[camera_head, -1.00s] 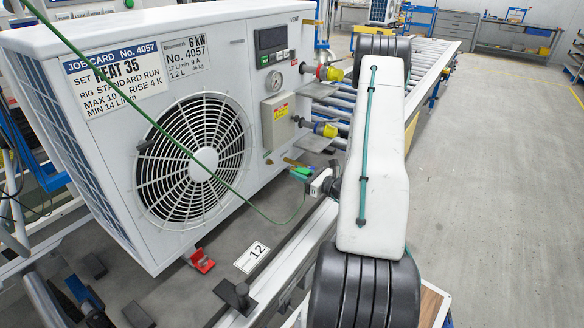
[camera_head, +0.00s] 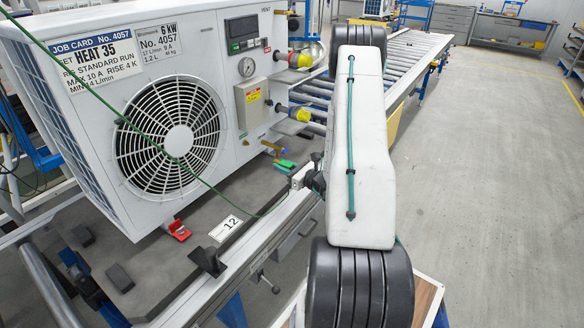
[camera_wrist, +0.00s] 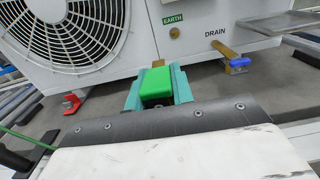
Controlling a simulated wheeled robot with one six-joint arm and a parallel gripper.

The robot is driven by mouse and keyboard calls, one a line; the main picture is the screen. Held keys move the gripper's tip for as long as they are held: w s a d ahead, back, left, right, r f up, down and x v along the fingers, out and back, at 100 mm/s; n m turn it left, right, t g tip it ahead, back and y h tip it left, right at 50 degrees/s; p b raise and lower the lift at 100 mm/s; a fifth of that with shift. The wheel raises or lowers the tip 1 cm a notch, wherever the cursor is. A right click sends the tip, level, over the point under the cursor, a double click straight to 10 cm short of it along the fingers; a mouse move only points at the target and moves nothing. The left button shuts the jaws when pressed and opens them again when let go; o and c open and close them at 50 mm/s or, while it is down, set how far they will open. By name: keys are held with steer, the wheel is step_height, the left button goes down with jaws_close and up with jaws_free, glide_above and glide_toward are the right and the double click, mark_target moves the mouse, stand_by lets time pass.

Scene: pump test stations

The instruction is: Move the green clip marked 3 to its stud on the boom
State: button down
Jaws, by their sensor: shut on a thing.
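In the wrist view a green clip (camera_wrist: 157,84) sits between the teal jaws of my gripper (camera_wrist: 156,90), which is shut on it. Its number cannot be read. In the head view the clip (camera_head: 286,165) is a small green patch beyond the arm's end, in front of the grey-white unit's lower right part. A thin green lead (camera_head: 205,185) hangs across the unit's front and sags towards my gripper. It also shows at the left edge of the wrist view. I cannot make out the boom or its stud in either view.
The unit (camera_head: 218,100) with its fan grille stands on a grey bench top marked 12 (camera_head: 230,222). A brass EARTH point (camera_wrist: 174,32) and a drain pipe with a blue valve (camera_wrist: 239,63) are close by. A red foot clamp (camera_head: 179,231) is at left. Open floor lies right.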

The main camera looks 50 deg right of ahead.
steer(key=w+a+r+n+y, duration=0.1)
steer(key=w+a, duration=0.3)
steer(key=a, duration=0.8)
steer(key=w+a+n+g+y, duration=0.1)
steer(key=w+a+y, duration=0.3)
steer(key=a, duration=0.8)
steer(key=w+a+r+n+g+y, duration=0.1)
steer(key=w+a+n+y, duration=0.1)
steer(key=a, duration=1)
steer(key=shift+w+r+n, duration=0.35)
steer(key=shift+w+n, duration=0.15)
steer(key=shift+w, duration=0.75)
